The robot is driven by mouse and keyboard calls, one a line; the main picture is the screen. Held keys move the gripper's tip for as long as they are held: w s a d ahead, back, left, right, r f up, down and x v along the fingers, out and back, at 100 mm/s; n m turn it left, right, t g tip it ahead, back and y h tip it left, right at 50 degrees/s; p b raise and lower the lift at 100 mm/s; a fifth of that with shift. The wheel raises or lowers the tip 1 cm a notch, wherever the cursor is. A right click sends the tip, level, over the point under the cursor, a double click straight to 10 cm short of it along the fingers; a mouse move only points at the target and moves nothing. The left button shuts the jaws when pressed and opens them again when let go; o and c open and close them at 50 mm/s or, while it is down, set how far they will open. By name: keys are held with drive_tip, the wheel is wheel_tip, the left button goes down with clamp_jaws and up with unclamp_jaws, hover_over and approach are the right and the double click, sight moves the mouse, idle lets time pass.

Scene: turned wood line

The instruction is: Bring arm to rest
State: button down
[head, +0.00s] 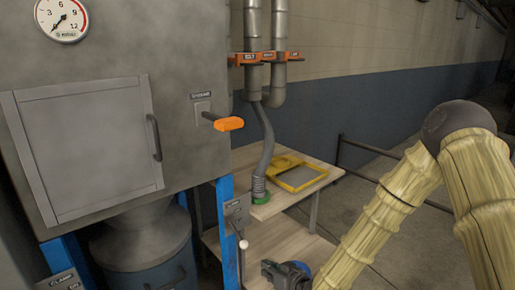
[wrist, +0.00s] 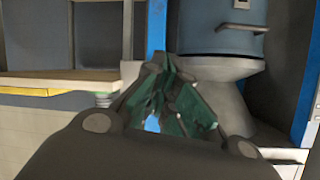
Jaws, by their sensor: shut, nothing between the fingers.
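My arm, in a yellow ribbed sleeve, comes down from the right side of the head view. My gripper (wrist: 168,62) shows in the wrist view, with its green-grey fingers closed together and nothing between them. In the head view, only a dark wrist part with blue shows at the bottom edge, in front of the wooden bench; the fingertips cannot be made out there.
A grey cabinet (head: 80,130) with a door, a gauge (head: 61,18) and an orange-handled lever (head: 229,124) stands at left. A wooden bench (head: 325,172) bears a yellow-framed tray (head: 299,177) beside a grey hose (head: 267,150). A railing (head: 370,147) stands behind. Floor shows at right.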

drive_tip(key=s+d+f+m+g+h+p, duration=0.1)
drive_tip(key=s+d+f+g+h, duration=0.2)
drive_tip(key=s+f, duration=0.5)
drive_tip(key=s+d+f+m+g+h+p, duration=0.1)
drive_tip(key=s+d+f+m+g, duration=0.1)
drive_tip(key=s+d+f, duration=0.65)
drive_tip(key=s+d+f+m+g+h+p, duration=0.1)
drive_tip(key=s+d, duration=0.3)
drive_tip(key=s, duration=0.8)
drive_tip(key=s+d+f+m+g+h+p, duration=0.1)
drive_tip(key=s+d+g+h, duration=0.2)
drive_tip(key=s, duration=1)
drive_tip(key=shift+s+d+g, duration=0.25)
drive_tip(key=shift+d+g, duration=0.15)
drive_tip(key=shift+g, duration=0.4)
drive_tip(key=c, duration=2.2)
unclamp_jaws()
